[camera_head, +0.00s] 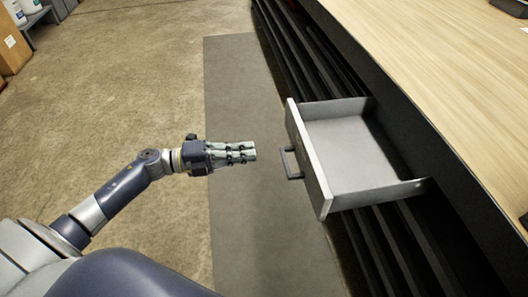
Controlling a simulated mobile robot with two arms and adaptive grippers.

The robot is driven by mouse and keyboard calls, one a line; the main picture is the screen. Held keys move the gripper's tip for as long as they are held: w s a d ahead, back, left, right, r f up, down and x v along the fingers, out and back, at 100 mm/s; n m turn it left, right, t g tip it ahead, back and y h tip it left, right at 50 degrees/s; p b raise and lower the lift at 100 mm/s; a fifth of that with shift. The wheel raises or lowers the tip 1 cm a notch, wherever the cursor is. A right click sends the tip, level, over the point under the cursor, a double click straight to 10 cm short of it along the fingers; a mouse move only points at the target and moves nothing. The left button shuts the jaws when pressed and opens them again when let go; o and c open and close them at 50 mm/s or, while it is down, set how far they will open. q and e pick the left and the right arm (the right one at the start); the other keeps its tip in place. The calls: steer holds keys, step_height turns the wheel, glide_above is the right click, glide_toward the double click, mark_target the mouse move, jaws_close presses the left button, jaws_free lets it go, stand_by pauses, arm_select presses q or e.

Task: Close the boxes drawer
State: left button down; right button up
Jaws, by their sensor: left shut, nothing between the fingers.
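The drawer (313,162) is pulled out to the left from the dark cabinet under a wooden worktop. It is grey, and the part of its inside that shows is empty. Its dark bar handle (291,163) is on the front panel, facing left. My left gripper (254,152) is shut and empty, a short way left of the handle and pointing at it. A gap shows between the fingertips and the handle. My right gripper is not in view.
The wooden worktop (430,65) runs along the right above the dark cabinet rails (385,245). A dark mat (235,80) lies on the concrete floor. A cardboard box (12,48) and containers stand at the top left. The floor left of the mat is clear.

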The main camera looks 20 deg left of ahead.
mark_target(303, 144)
arm_select(q)
steer(key=x, duration=1.2)
steer(key=shift+w+d, duration=0.2)
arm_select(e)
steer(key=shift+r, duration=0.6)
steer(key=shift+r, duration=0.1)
